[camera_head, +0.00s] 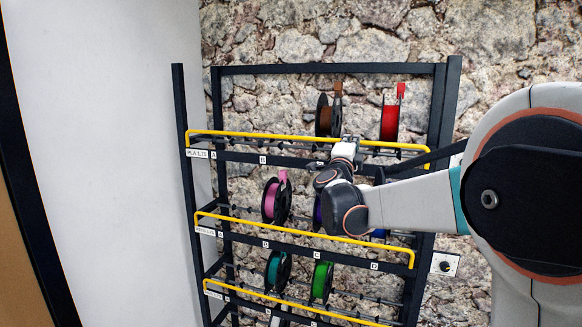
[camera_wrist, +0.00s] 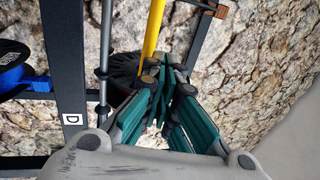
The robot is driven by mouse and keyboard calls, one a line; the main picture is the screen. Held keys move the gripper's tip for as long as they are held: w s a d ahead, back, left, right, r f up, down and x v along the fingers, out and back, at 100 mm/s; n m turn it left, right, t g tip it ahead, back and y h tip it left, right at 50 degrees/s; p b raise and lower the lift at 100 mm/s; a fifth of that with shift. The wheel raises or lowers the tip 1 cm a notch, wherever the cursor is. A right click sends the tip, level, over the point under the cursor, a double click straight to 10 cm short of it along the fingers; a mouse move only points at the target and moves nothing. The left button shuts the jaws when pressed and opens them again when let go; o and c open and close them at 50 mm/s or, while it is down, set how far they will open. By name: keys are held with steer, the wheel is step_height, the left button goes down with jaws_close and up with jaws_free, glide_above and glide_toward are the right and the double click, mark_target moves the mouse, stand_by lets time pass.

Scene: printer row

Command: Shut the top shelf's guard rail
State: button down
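The top shelf's yellow guard rail (camera_head: 255,135) runs along the front of the top shelf (camera_head: 238,158) in the head view. Its ends bend down towards the shelf edge. I cannot tell how far it leans. My gripper (camera_head: 347,146) is at the rail, right of its middle, and hides part of it. In the wrist view the yellow rail (camera_wrist: 153,35) comes down from the top and passes out of sight behind the left finger. The teal fingers of my gripper (camera_wrist: 166,80) converge and look shut; no rail shows between them. Contact with the rail is hidden.
Brown (camera_head: 323,117) and red (camera_head: 390,122) spools stand on the top shelf. Lower shelves hold pink (camera_head: 269,202), teal (camera_head: 273,268) and green (camera_head: 320,282) spools behind yellow rails of their own. The rack's right post (camera_head: 447,95) is close to my arm. A white wall stands left.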

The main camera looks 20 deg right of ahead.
steer(key=r+v, duration=0.1)
steer(key=v, duration=0.6)
steer(key=shift+s+a+r, duration=0.2)
steer(key=shift+s+r, duration=0.05)
steer(key=shift+r, duration=0.15)
steer(key=s+a+f+n+y+b, duration=0.4)
steer(key=a+f+n+y+b, duration=0.15)
steer(key=f, duration=0.35)
steer(key=s+a+f+n+g+y+b, duration=0.1)
steer(key=s+a+f+n+y+b, duration=0.3)
steer(key=a+f+n+b, duration=0.4)
steer(key=s+a+f+n+y+b, duration=0.4)
steer(key=f+n+b, duration=0.1)
steer(key=f, duration=0.5)
steer(key=s+f+n+g+b, duration=0.2)
steer(key=s+f, duration=0.5)
steer(key=f, duration=0.4)
steer(key=s+d+f+n+g+h+b, duration=0.1)
steer(key=s+f+n+g+b, duration=0.1)
steer(key=s+f+g+b, duration=0.2)
steer(key=s+f+n+g+b, duration=0.2)
steer(key=s+f+b, duration=0.6)
steer(key=f, duration=1.1)
steer(key=s, duration=0.3)
steer(key=shift+s+d+n+g, duration=0.2)
steer(key=shift+s+n+g, duration=0.1)
steer(key=shift+n+g, duration=0.1)
